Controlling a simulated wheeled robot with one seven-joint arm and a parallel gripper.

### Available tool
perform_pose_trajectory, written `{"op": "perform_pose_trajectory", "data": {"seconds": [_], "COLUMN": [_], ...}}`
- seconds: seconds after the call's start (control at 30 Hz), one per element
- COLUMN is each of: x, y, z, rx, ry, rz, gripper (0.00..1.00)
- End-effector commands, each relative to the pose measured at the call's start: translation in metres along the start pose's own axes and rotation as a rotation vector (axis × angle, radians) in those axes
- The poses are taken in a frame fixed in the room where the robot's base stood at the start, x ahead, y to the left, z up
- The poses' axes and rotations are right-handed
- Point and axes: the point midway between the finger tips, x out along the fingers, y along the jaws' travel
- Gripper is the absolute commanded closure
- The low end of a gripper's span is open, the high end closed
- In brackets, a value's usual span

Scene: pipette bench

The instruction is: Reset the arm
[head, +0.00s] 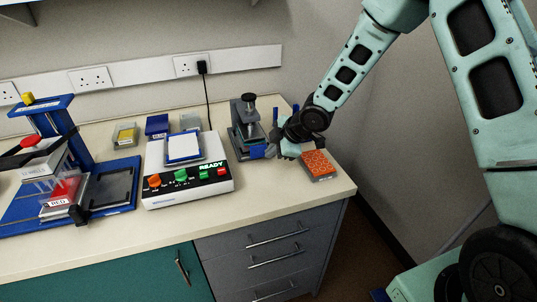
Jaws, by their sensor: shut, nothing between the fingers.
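My gripper (276,152) is at the end of my arm, low over the right part of the bench. It is shut and empty. It sits between a dark device with a black knob (249,118) on its left and an orange-topped block (317,164) on its right. Whether the gripper touches either of them I cannot tell. My wrist hides part of the bench and some blue upright parts behind it.
A white unit labelled READY (188,188) with coloured buttons stands mid-bench. A blue press-like stand (72,127) is at the left. Small boxes (124,136) lie behind. A wall with sockets (191,65) closes the back. The front bench strip (165,228) is clear.

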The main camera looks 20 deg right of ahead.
Motion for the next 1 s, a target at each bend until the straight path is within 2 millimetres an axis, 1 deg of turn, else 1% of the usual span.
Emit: {"op": "perform_pose_trajectory", "data": {"seconds": [0.03, 0.3, 0.4, 0.5, 0.67, 0.73, 0.77, 0.87, 0.97, 1.0], "x": [-0.008, -0.052, -0.063, -0.069, -0.072, -0.074, -0.075, -0.086, -0.109, -0.121], "y": [0.002, 0.001, 0.001, 0.000, 0.000, -0.003, -0.006, -0.024, -0.059, -0.077], "z": [0.000, 0.001, 0.000, 0.000, 0.000, -0.005, -0.008, -0.029, -0.058, -0.069], "rx": [0.002, 0.001, 0.001, 0.001, 0.000, 0.007, 0.016, 0.072, 0.181, 0.233], "ry": [0.000, -0.001, 0.000, 0.000, -0.001, -0.011, -0.021, -0.085, -0.188, -0.233], "rz": [0.004, 0.002, 0.002, 0.000, 0.000, -0.005, -0.010, -0.036, -0.073, -0.088], "gripper": [1.00, 1.00, 1.00, 1.00, 1.00, 1.00, 1.00, 1.00, 1.00, 1.00]}}
